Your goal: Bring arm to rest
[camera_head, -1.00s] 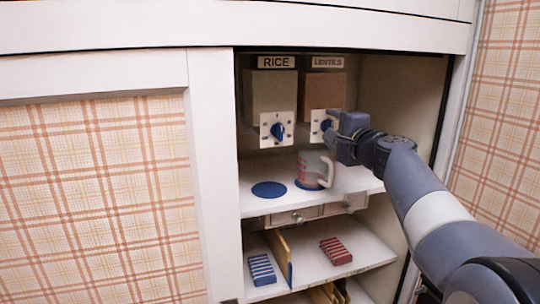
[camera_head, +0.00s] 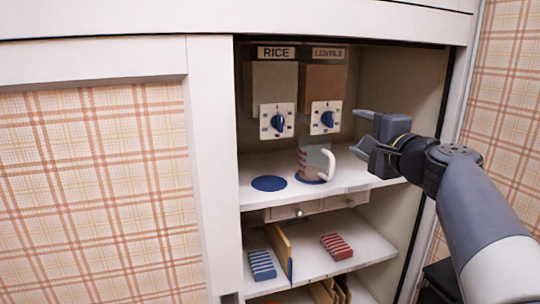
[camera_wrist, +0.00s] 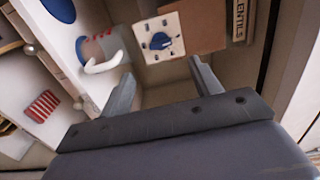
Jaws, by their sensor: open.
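My gripper (camera_head: 362,133) is open and empty, in front of the cupboard's right part, to the right of the dispensers and apart from them. In the wrist view its two fingers (camera_wrist: 160,88) are spread with nothing between them. The lentils dispenser (camera_head: 324,82) has a white plate with a blue knob (camera_head: 327,119); the knob also shows in the wrist view (camera_wrist: 159,41). The rice dispenser (camera_head: 275,88) stands to its left with a similar knob (camera_head: 278,121). A grey cup (camera_head: 314,160) with red marks and a white handle stands upright on a blue disc below the lentils dispenser.
A bare blue disc (camera_head: 269,183) lies left of the cup on the shelf. A small drawer (camera_head: 300,211) is under that shelf. Lower down are a blue striped block (camera_head: 262,265), a red one (camera_head: 336,247) and a yellow divider (camera_head: 279,250). The cupboard's white post (camera_head: 213,160) borders the left.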

